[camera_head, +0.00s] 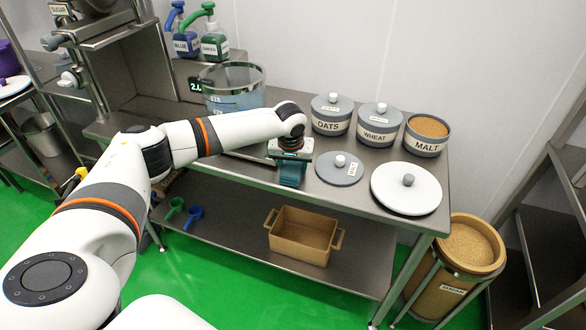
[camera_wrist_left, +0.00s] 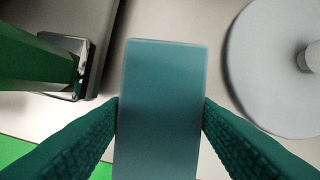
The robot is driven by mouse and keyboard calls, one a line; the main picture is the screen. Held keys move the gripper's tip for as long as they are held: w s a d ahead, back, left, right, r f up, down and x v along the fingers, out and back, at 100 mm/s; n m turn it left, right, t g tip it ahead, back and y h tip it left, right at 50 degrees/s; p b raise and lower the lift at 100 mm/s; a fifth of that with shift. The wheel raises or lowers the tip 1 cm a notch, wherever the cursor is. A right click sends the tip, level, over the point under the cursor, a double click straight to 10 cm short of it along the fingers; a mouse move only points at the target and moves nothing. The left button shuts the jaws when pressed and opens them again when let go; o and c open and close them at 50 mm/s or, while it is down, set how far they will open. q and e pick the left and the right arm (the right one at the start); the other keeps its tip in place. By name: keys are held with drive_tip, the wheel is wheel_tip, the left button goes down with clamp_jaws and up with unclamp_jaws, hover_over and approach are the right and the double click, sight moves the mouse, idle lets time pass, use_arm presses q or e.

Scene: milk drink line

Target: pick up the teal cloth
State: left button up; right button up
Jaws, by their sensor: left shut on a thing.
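The teal cloth (camera_head: 291,176) is at the front edge of the steel table, below my left wrist in the head view. In the left wrist view the cloth (camera_wrist_left: 160,125) is a flat teal rectangle between the two dark green ridged fingers. My left gripper (camera_head: 291,161) is shut on it, with a finger against each side. In the head view the gripper hides the cloth's upper part. I cannot tell whether the cloth touches the table. My right gripper is not in view.
A grey lid (camera_head: 339,169) lies right of the cloth, and a larger white lid (camera_head: 406,188) beyond it. Tubs marked oats (camera_head: 331,125), wheat (camera_head: 377,135) and malt (camera_head: 426,145) stand behind. A clear vessel (camera_head: 233,97) stands behind my arm. A tan crate (camera_head: 302,235) sits on the lower shelf.

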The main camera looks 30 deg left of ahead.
sight(293, 166)
use_arm(q)
wheel_tip(293, 166, up, 18)
drive_tip(key=b, duration=0.1)
idle(0.5)
